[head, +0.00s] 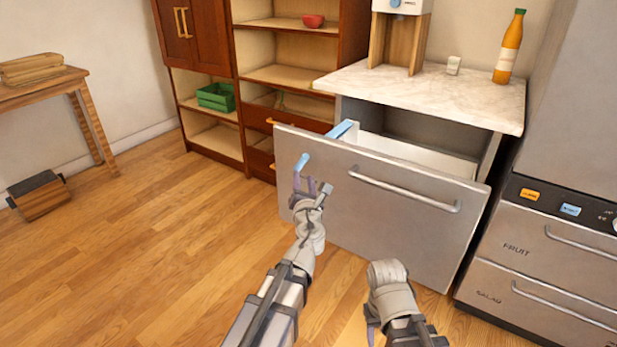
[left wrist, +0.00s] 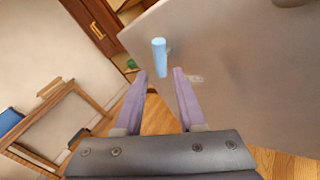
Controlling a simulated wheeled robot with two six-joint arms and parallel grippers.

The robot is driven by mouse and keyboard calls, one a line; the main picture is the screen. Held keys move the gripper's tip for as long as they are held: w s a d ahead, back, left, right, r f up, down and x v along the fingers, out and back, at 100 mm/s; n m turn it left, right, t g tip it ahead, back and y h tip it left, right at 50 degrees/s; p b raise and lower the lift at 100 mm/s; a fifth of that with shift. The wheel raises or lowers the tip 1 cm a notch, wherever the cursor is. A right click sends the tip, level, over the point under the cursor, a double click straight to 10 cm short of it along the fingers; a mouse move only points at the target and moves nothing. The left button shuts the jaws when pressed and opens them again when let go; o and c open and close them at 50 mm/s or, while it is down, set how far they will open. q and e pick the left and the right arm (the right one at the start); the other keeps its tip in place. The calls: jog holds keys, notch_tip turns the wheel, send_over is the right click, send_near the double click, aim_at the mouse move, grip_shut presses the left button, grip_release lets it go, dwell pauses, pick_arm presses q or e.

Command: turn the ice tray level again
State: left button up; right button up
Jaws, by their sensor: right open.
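A light-blue peg-like handle (head: 300,162) stands out at the upper left of the steel drawer front. It also shows in the left wrist view (left wrist: 159,57), just beyond and between the fingertips. A light-blue piece (head: 341,129), perhaps part of the ice tray, shows above the drawer's left rim; the rest is hidden behind the front, so I cannot tell its tilt. My left gripper (head: 311,186) is open and empty, right below the handle; its purple fingers (left wrist: 162,73) are apart. My right gripper (head: 371,322) is open, low in front of the drawer, mostly hidden by its own wrist.
The drawer (head: 385,200) is pulled out, with a long bar handle (head: 405,190). A marble counter (head: 430,92) above it holds a dispenser, a small cup and an orange bottle (head: 509,48). A steel drawer unit (head: 545,255) stands at right.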

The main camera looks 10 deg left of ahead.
aim_at(302, 164)
pick_arm(q)
jog(key=shift+w, duration=0.1)
jog(key=x, duration=0.7)
jog(key=shift+w+a, duration=0.15)
jog(key=shift+w, duration=0.15)
grip_shut()
